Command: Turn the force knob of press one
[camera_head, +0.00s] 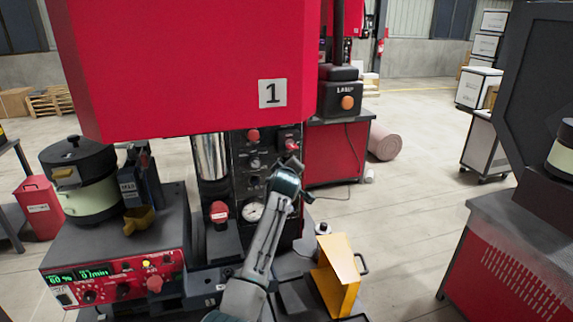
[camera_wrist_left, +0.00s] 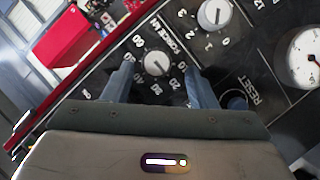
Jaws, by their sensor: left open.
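Press one, red with a "1" label (camera_head: 272,93), has a dark control panel (camera_head: 240,170) below its red housing. In the left wrist view, the force knob (camera_wrist_left: 157,63) is a round grey dial with a white pointer, inside a number scale lettered "FORCE kN". My left gripper (camera_wrist_left: 160,70) is open, with one blue-grey finger on each side of the knob. I cannot tell whether the fingers touch it. In the head view my left gripper (camera_head: 291,168) is at the panel's right side and covers part of it. My right gripper is not in view.
Another knob (camera_wrist_left: 214,14), a RESET button (camera_wrist_left: 236,100) and a gauge (camera_wrist_left: 305,58) sit beside the force knob. A bowl feeder (camera_head: 80,185) and red control box (camera_head: 115,280) stand left. A yellow chute (camera_head: 338,275) is right of my arm. A lamp box (camera_head: 340,95) stands behind.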

